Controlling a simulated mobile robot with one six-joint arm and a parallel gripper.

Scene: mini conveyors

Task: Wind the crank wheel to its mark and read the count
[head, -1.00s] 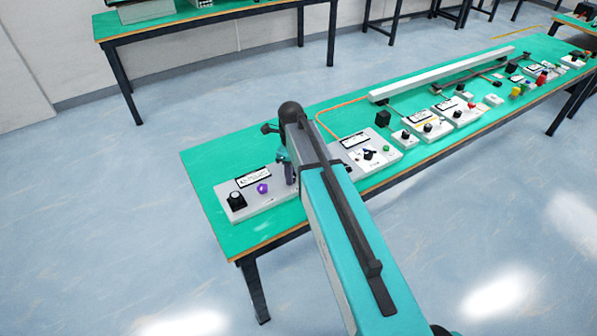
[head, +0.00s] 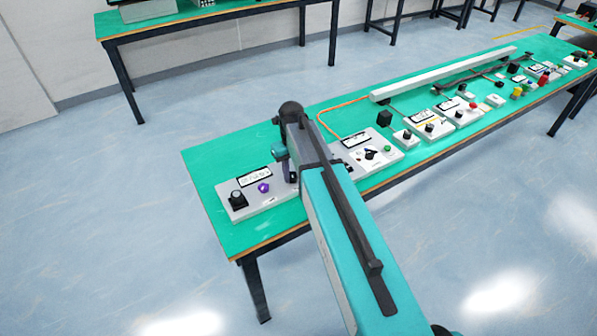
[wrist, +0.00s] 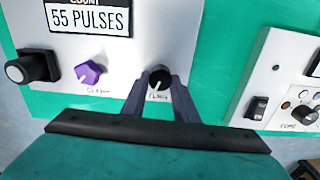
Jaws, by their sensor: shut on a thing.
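A light grey panel (head: 262,209) sits at the near left end of the green bench. Its count display (wrist: 89,18) reads 55 PULSES in the wrist view. A small black round knob (wrist: 160,77) with a white pointer line is between the fingers of my gripper (wrist: 160,92), which is shut on it. The label below it is too blurred to read and partly covered. A purple knob (wrist: 90,74) is left of it, and a larger black knob with a pale face (wrist: 32,68) is at the far left. I cannot tell any target mark.
A second panel (wrist: 290,85) with a black switch stands right of this one, across a strip of bare green bench (wrist: 227,55). Several more control boxes and a long white rail (head: 440,75) lie farther along the bench. My arm covers part of the panel in the head view.

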